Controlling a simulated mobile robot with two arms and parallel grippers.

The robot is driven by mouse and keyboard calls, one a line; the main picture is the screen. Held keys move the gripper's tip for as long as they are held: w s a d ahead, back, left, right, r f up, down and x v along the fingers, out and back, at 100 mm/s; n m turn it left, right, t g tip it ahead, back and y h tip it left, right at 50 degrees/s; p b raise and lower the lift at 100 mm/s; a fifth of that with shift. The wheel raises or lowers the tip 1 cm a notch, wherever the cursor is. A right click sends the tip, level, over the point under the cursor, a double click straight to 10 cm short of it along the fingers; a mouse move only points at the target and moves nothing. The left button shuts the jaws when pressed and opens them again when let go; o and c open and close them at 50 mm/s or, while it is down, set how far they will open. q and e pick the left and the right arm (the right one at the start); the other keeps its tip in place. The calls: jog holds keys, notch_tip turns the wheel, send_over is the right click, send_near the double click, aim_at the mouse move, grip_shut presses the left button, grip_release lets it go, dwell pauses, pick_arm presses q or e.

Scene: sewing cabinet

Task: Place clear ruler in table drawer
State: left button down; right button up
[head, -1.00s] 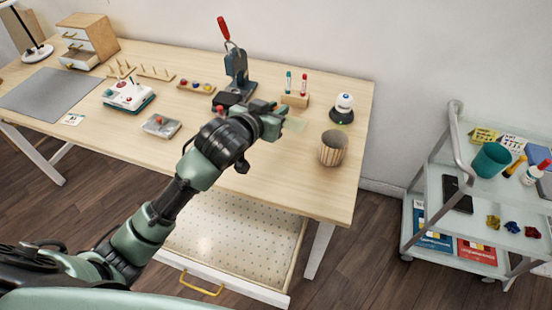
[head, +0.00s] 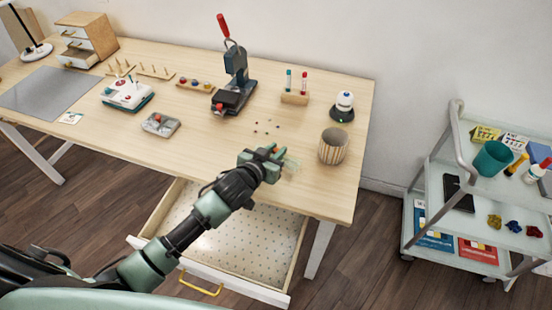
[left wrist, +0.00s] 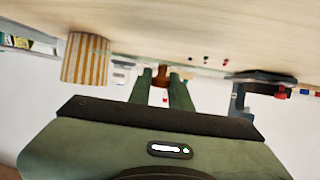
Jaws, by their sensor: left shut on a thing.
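My left gripper (head: 274,157) is shut on the clear ruler (head: 291,164), which shows as a faint, pale see-through piece past the fingertips. The gripper is over the front part of the tabletop, left of the striped cup. In the left wrist view the green fingers (left wrist: 162,90) point away from the camera; the ruler is hard to make out there. The table drawer (head: 215,262) is pulled out below the front edge, with a dotted lining and a yellow handle; the part I see is empty. My forearm crosses above its left part. My right gripper is out of view.
The striped cup (head: 333,146) stands near the table's right front edge. Small dark beads (head: 266,127) lie behind the gripper. A cart (head: 450,190) is at right.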

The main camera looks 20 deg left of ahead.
pick_arm(q)
notch_tip(320, 180, down, 3)
jog(key=shift+f, duration=0.15)
jog(key=shift+f, duration=0.2)
jog(key=shift+f, duration=0.15)
jog(key=c, duration=1.3)
grip_release()
jog(key=v, duration=0.8)
jog(key=shift+w+r+b, duration=0.15)
jog(key=shift+r+b, duration=0.05)
jog(key=shift+b, duration=0.15)
